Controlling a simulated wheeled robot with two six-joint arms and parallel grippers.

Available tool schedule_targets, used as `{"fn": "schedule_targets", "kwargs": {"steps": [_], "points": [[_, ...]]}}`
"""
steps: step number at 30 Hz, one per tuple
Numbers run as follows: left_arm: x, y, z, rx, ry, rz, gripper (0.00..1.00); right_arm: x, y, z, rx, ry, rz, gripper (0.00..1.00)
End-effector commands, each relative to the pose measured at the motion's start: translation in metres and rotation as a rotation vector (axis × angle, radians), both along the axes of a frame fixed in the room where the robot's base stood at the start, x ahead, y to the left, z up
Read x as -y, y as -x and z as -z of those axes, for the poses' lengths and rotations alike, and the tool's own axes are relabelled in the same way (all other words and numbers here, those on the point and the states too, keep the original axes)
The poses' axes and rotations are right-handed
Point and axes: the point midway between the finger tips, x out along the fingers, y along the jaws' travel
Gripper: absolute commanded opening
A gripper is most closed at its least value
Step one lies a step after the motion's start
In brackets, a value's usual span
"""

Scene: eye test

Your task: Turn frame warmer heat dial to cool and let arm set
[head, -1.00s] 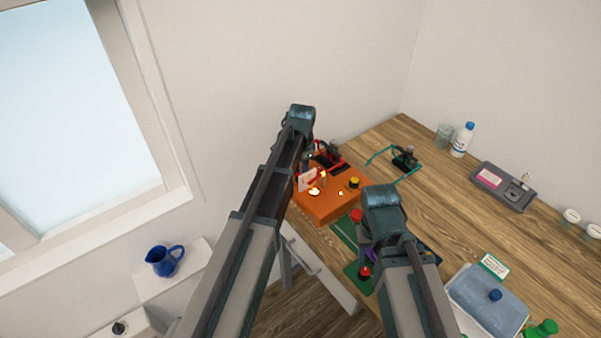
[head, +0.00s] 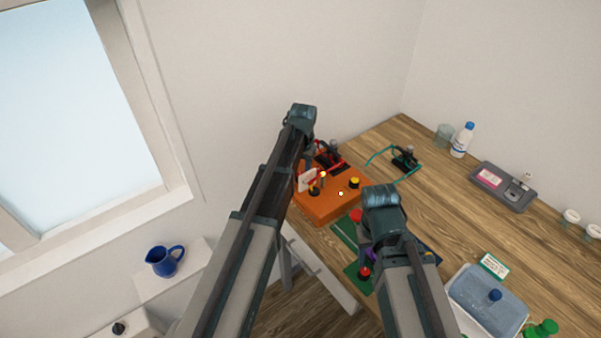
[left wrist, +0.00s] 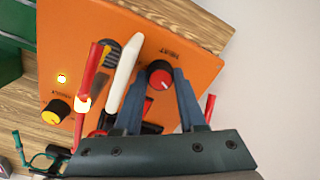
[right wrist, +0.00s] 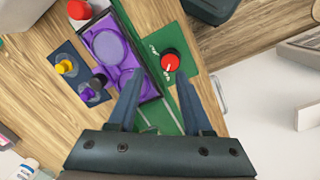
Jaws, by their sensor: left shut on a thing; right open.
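The frame warmer is an orange box (head: 330,208) at the table's left end; it fills much of the left wrist view (left wrist: 195,50). Its heat dial (left wrist: 160,73), black with a red cap, sits beside the HEAT lettering. My left gripper (left wrist: 160,84) is shut on this dial, a finger on each side. A yellow dial (left wrist: 55,111) is on the same panel near a small lit spot (left wrist: 62,78). My right gripper (right wrist: 159,80) is open and empty.
Below my right gripper are a green mat (right wrist: 160,28) with a red-topped knob (right wrist: 170,63) and a purple tray (right wrist: 134,62). A teal spectacle frame (head: 378,156) stands behind the warmer. A lidded blue container (head: 475,292) is front right.

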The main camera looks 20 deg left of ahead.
Motion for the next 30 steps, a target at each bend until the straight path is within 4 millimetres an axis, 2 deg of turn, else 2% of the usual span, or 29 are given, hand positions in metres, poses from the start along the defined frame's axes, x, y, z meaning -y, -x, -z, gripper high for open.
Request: {"fn": "schedule_targets", "kwargs": {"steps": [6, 15, 30], "points": [[0.0000, -0.0005, 0.0000, 0.000, -0.001, -0.187, 0.00, 0.0000, 0.0000, 0.0000, 0.000, 0.000, 0.000, 0.50], [-0.0001, -0.0006, 0.0000, 0.000, -0.001, -0.377, 0.00, 0.0000, 0.0000, 0.0000, 0.000, 0.000, 0.000, 0.50], [-0.0001, -0.0006, 0.0000, 0.000, 0.000, -0.487, 0.00, 0.0000, 0.0000, 0.0000, 0.000, 0.000, 0.000, 0.50]]}}
